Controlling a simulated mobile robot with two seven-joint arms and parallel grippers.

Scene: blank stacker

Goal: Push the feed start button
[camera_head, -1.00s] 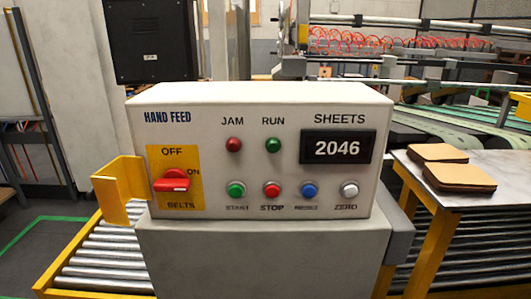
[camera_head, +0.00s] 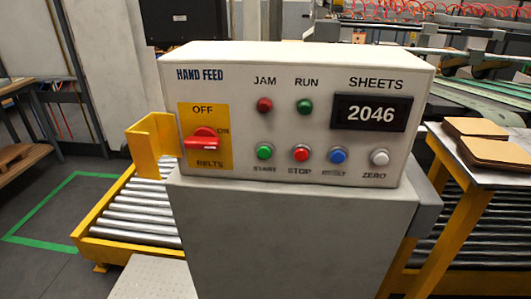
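The grey control box labelled HAND FEED (camera_head: 232,75) stands on a grey pedestal (camera_head: 290,235) in the head view. The green START button (camera_head: 264,151) is at the left of the lower button row. To its right are the red STOP button (camera_head: 301,153), a blue RESET button (camera_head: 338,156) and a white ZERO button (camera_head: 379,157). The red rotary switch (camera_head: 203,140) on the yellow plate points toward ON. The JAM lamp (camera_head: 264,105) and RUN lamp (camera_head: 304,107) are above; neither looks clearly lit. The display (camera_head: 371,113) reads 2046. Neither of my grippers shows.
A yellow bracket (camera_head: 152,145) sticks out left of the box. A roller conveyor (camera_head: 140,212) with a yellow frame runs behind the pedestal. A table with brown sheet stacks (camera_head: 497,150) stands at the right. Open floor (camera_head: 50,265) lies at front left.

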